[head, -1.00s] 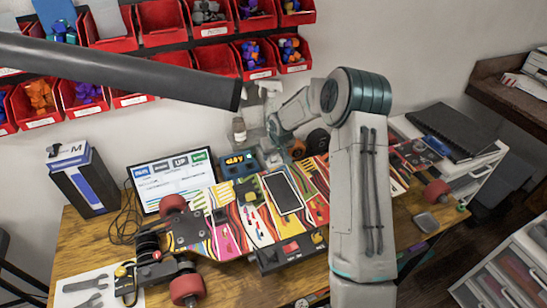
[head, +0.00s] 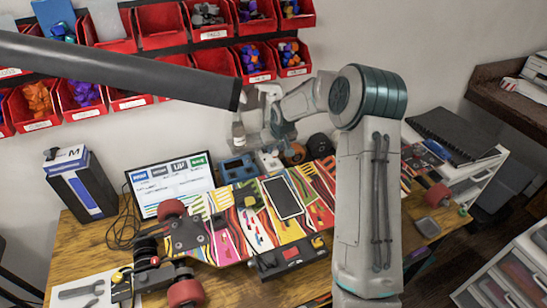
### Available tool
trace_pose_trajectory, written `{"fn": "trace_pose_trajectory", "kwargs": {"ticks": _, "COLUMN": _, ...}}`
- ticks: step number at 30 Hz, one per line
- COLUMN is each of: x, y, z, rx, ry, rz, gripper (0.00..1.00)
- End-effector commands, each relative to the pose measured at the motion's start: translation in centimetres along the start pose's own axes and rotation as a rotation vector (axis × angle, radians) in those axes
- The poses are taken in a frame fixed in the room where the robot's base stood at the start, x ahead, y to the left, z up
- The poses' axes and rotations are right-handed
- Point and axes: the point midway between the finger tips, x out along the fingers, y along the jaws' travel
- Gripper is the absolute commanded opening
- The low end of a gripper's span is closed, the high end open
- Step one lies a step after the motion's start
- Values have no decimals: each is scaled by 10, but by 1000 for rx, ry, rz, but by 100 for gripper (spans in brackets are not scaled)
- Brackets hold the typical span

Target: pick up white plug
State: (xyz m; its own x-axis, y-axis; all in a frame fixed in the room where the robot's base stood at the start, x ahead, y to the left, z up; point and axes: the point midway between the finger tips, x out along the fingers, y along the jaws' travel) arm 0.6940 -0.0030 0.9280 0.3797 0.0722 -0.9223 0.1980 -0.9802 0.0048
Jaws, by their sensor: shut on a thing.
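My arm bends down behind the skateboard deck in the head view, with my gripper (head: 272,138) above the back of the workbench. The gripper is small and partly blended with the grey arm parts. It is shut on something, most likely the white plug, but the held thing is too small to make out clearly. A small white object (head: 268,160) shows just below the gripper, beside a blue device (head: 237,167). I cannot tell whether it touches the gripper.
A colourful skateboard deck (head: 240,225) with a phone (head: 283,197) on it fills the middle of the workbench (head: 225,285). A monitor (head: 171,182) and a box (head: 80,185) stand at left. Red bins (head: 163,22) line the wall. A dark bar (head: 120,70) crosses the upper left.

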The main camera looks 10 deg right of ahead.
Motion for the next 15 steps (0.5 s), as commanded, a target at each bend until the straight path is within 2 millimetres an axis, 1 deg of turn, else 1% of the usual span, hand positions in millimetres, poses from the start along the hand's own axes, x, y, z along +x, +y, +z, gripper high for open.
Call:
{"fn": "trace_pose_trajectory", "kwargs": {"ticks": 1, "x": -6, "y": 13, "z": 7, "rx": 9, "ry": -3, "rz": 4, "gripper": 0}}
{"fn": "trace_pose_trajectory", "kwargs": {"ticks": 6, "x": -33, "y": 39, "z": 19, "rx": 8, "ry": -3, "rz": 5, "gripper": 0}}
{"fn": "trace_pose_trajectory", "kwargs": {"ticks": 12, "x": -58, "y": 64, "z": 30, "rx": 7, "ry": -3, "rz": 4, "gripper": 0}}
{"fn": "trace_pose_trajectory", "kwargs": {"ticks": 15, "x": -68, "y": 73, "z": 34, "rx": 6, "ry": -4, "rz": 3, "gripper": 0}}
